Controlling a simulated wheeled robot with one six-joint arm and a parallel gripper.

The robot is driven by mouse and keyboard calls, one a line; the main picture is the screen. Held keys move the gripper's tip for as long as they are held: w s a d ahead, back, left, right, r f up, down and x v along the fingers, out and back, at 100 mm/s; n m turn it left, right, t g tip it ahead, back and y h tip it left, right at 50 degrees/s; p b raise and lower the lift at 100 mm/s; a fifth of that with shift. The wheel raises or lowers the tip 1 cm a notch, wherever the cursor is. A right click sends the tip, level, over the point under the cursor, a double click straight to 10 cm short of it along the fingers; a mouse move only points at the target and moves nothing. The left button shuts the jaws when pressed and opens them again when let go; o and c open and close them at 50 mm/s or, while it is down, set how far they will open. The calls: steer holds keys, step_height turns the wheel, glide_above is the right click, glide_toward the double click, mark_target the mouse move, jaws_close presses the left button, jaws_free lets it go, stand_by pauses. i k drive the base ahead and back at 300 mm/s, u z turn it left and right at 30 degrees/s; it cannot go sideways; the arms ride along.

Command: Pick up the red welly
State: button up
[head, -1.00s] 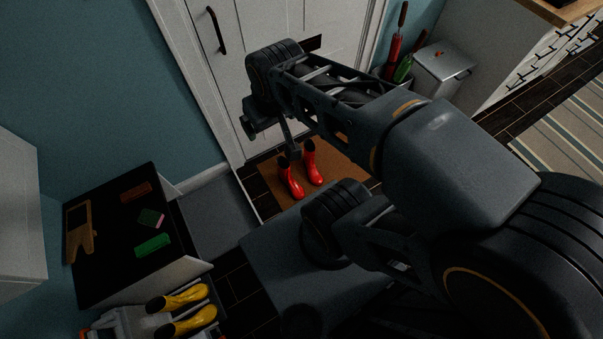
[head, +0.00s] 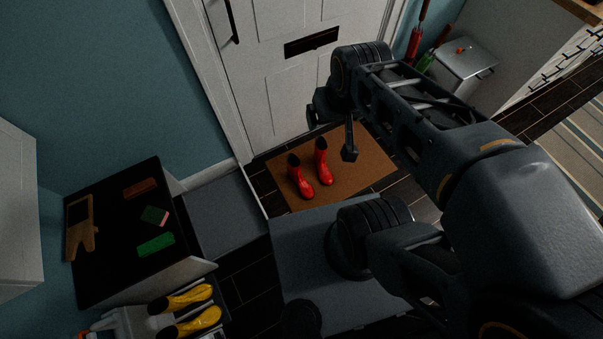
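Two red wellies stand upright side by side on a brown doormat (head: 355,175) in front of the white door. The left red welly (head: 299,178) and the right red welly (head: 323,163) have dark openings at the top. My gripper (head: 349,152) hangs from the arm's end, just right of the right welly in the picture and apart from it. Only a dark finger-like part of it shows, so whether it is open or shut cannot be told. No welly is seen in it.
A white door (head: 290,70) stands behind the mat. A black-topped cabinet (head: 110,225) with brushes and a glove is at left, yellow wellies (head: 190,310) below it. A metal bin (head: 462,65) stands at back right. Dark tiled floor lies around the mat.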

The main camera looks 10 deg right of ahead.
mark_target(307, 191)
steer(key=u, duration=2.05)
steer(key=k, duration=0.9)
steer(key=z, duration=1.2)
steer(key=i, duration=1)
steer(key=u, duration=0.05)
